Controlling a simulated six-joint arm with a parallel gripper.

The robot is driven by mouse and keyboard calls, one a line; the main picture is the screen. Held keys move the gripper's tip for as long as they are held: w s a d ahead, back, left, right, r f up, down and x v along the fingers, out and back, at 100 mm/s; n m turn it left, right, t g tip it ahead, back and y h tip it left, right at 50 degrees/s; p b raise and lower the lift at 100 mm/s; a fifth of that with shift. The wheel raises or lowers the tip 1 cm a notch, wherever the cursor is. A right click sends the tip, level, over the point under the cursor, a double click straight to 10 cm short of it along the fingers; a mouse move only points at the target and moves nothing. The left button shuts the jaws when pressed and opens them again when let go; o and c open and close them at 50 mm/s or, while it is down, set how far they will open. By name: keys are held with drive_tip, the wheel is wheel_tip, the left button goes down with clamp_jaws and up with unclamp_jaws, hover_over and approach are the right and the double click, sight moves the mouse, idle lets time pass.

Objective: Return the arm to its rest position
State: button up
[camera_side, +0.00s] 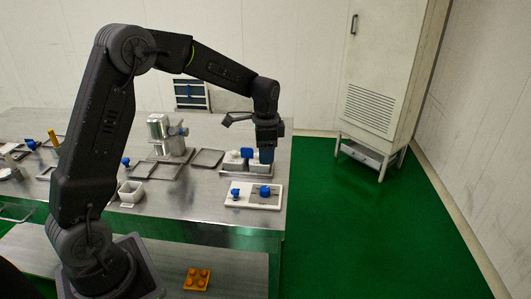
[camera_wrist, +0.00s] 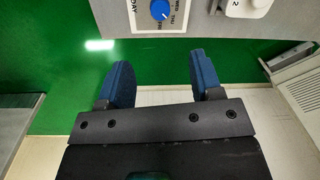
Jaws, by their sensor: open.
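My gripper (camera_side: 266,155) hangs down from my raised arm over the right end of the steel table (camera_side: 200,216). In the wrist view my gripper (camera_wrist: 165,85) shows two blue fingers spread apart with nothing between them. In the side view its fingertips are beside the small grey boxes with a blue part (camera_side: 247,153) on the table; I cannot tell whether they touch. In the wrist view a grey panel with a blue knob (camera_wrist: 160,10) and a white part marked 2 (camera_wrist: 248,8) lie beyond the fingers.
A white board with blue knobs (camera_side: 253,196) lies at the table's front right. Flat trays (camera_side: 207,158), a metal device (camera_side: 166,136) and a small white container (camera_side: 131,192) stand left of it. A tall cabinet (camera_side: 385,70) stands behind right. The green floor (camera_side: 370,230) at right is clear.

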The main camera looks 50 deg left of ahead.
drive_tip(key=s+d+r+n+t, duration=0.2)
drive_tip(key=s+d+r, duration=0.3)
drive_tip(key=s, duration=0.4)
drive_tip(key=s+d+r+n+t, duration=0.2)
drive_tip(key=s+d+r, duration=0.2)
drive_tip(key=s+r, duration=0.35)
drive_tip(key=s+d+f+n+t, duration=0.1)
drive_tip(key=s+d+n, duration=0.1)
drive_tip(key=s, duration=0.7)
drive_tip(key=shift+n, duration=0.4)
